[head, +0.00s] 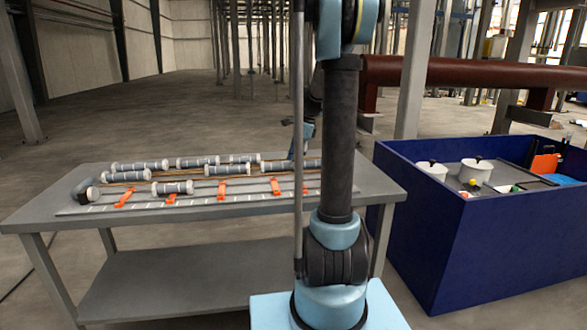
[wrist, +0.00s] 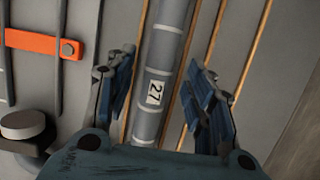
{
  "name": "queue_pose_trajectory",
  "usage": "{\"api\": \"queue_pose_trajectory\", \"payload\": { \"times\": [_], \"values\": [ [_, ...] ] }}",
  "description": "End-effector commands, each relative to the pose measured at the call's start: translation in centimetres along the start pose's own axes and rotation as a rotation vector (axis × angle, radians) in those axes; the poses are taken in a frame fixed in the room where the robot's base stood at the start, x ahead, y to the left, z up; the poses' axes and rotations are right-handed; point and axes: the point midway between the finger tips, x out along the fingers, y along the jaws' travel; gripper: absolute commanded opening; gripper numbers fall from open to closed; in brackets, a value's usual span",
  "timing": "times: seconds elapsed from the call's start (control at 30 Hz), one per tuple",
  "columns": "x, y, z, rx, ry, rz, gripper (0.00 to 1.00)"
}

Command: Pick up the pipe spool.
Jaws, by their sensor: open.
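In the wrist view a grey pipe spool (wrist: 167,45) with pale bands and a white label reading 27 runs up the picture between my fingers. My gripper (wrist: 160,88) is open, with one blue finger on each side of the spool. I see no clear contact, and the height gap cannot be judged. In the head view several grey spools with white ends lie on the table, such as a front one (head: 172,187) and a right one (head: 291,165) partly behind my arm. My gripper is mostly hidden behind my arm there.
Thin brown rods (wrist: 198,40) lie alongside the spool. Orange clamps (head: 222,189) sit along the front of the grey table (head: 240,210). A blue bin (head: 470,225) with white pots (head: 476,170) stands at the right. The table's lower shelf is empty.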

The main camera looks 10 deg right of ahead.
Motion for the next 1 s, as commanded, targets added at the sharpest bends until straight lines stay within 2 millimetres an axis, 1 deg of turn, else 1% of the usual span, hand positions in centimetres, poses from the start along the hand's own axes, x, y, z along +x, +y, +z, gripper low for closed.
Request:
{"api": "queue_pose_trajectory", "payload": {
  "times": [0.03,0.13,0.4,0.43,0.47,0.5,0.57,0.6,0.63,0.9,1.0],
  "values": [
    [0.55,-0.03,0.0,-0.001,0.0,0.0,0.49],
    [1.22,-0.03,-0.01,0.0,0.0,0.0,0.49],
    [1.45,0.0,-0.02,0.0,0.0,0.0,0.49],
    [1.45,0.0,-0.01,0.0,0.0,0.0,0.44],
    [1.45,0.0,-0.01,0.0,0.0,0.0,0.37],
    [1.44,0.0,-0.01,0.0,0.0,0.0,0.28],
    [1.44,0.01,-0.01,0.0,0.0,0.0,0.15],
    [1.44,0.01,-0.01,0.0,0.0,0.0,0.06],
    [1.44,0.01,-0.01,0.0,0.0,0.0,0.0],
    [1.43,0.02,-0.01,0.0,0.0,0.0,0.0],
    [1.15,0.02,0.07,0.0,0.0,0.0,0.0]
  ]
}}
